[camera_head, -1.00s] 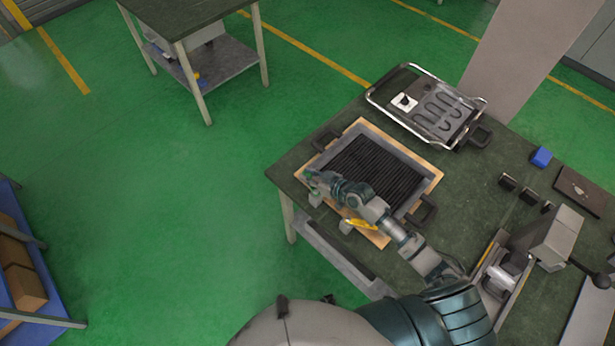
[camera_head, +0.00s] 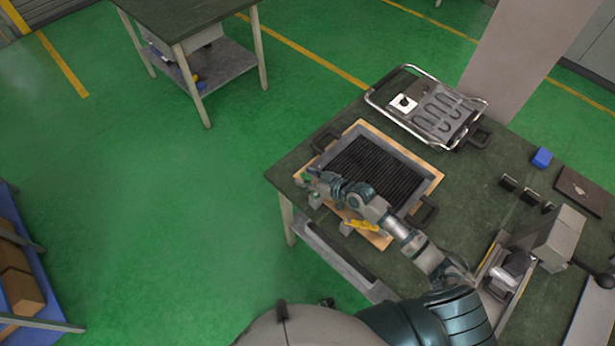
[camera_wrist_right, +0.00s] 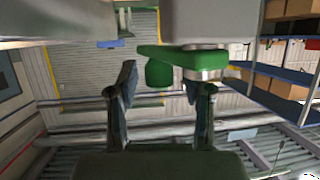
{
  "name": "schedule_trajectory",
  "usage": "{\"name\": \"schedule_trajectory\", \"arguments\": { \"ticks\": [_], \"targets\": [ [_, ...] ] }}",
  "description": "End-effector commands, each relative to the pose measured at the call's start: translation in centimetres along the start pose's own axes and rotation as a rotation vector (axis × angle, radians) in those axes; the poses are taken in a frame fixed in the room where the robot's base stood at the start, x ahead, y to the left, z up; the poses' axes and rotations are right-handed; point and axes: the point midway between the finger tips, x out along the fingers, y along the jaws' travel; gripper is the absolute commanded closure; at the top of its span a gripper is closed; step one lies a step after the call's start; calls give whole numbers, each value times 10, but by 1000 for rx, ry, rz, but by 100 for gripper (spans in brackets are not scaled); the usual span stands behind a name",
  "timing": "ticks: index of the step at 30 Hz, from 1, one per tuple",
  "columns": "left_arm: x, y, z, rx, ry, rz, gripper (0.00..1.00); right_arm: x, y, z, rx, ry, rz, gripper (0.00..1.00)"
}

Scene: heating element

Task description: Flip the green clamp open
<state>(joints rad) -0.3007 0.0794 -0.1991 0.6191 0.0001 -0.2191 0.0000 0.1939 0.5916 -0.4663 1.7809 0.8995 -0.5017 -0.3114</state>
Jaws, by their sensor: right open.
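The green clamp (camera_wrist_right: 181,58) shows large in the right wrist view, with a green lever and a rounded green end next to a metal collar. In the head view it is a small green spot (camera_head: 306,177) at the left corner of the grill pan's wooden base. My right gripper (camera_wrist_right: 160,82) is open, and its two fingers point toward the clamp. The rounded green end appears between the fingertips, but I cannot tell whether they touch. In the head view the right gripper (camera_head: 314,180) is small and partly covers the clamp. My left gripper is not in view.
A ridged grill pan (camera_head: 375,168) sits on a wooden base on the dark table (camera_head: 470,195). A yellow clamp (camera_head: 362,225) is beside my right forearm. A heating-element plate with a metal frame (camera_head: 430,108) lies behind.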

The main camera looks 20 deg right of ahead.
Motion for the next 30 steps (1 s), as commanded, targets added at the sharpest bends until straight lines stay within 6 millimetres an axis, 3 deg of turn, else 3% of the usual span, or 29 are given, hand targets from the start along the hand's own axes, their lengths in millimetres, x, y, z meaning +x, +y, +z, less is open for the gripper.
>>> {"name": "schedule_trajectory", "arguments": {
  "ticks": [4, 15, 25, 30],
  "targets": [
    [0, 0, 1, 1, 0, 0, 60, -12, 0, 2, -1, -2, 1, 50],
    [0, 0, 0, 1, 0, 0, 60, -69, 1, 2, 1, -1, 0, 50],
    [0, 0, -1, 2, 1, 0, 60, -74, 1, 1, 1, 0, 0, 50],
    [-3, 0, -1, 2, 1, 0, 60, -74, 2, -4, 29, -24, -13, 92]
  ]
}}
